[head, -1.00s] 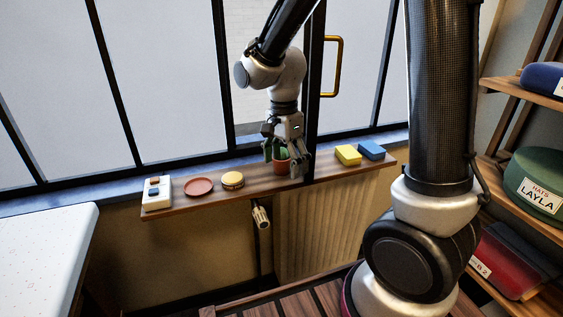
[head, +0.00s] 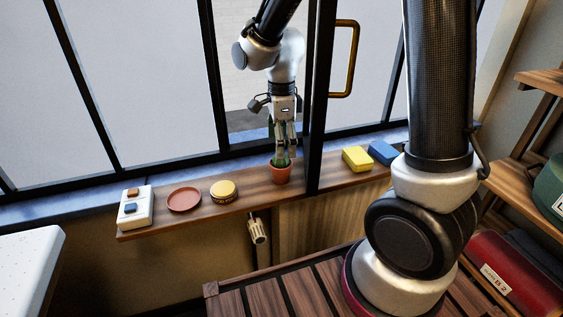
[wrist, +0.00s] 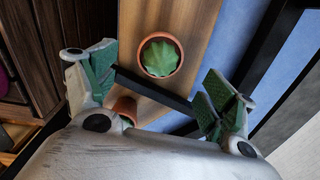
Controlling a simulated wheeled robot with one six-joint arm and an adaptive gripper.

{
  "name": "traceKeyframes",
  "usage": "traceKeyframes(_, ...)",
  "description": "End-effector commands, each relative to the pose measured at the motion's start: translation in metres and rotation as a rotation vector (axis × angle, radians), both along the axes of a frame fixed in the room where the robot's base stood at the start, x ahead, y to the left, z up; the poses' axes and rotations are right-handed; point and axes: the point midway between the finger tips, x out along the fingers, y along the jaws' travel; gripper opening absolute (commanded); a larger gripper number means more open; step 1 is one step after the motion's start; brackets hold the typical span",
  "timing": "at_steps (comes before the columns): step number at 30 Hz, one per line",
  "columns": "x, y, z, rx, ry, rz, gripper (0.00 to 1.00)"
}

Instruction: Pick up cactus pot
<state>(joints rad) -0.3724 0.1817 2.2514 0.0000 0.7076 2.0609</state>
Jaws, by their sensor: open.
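The cactus pot (head: 281,175), a small terracotta pot with a green cactus, stands upright on the narrow wooden shelf (head: 253,195) by the window. In the wrist view the cactus pot (wrist: 161,56) shows from above, ahead of and between the spread fingers. My gripper (head: 284,153) points down just above the pot, its fingertips near the cactus top. It is open and empty, with green pads on the fingers; it also shows in the wrist view (wrist: 158,95). I cannot tell whether a fingertip touches the cactus.
A switch block (head: 135,207), a red saucer (head: 184,200) and a round yellow-topped item (head: 223,191) stand left of the pot. Yellow (head: 357,158) and blue (head: 382,152) blocks lie right. A black window post (head: 316,110) stands close beside my gripper. A partly hidden terracotta piece (wrist: 124,108) shows in the wrist view.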

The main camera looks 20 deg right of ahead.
Motion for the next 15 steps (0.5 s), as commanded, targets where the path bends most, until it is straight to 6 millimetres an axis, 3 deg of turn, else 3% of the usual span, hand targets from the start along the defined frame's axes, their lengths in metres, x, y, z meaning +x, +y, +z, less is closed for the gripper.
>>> traceKeyframes(15,0.000,0.003,-0.069,-0.002,0.003,0.001,0.84)
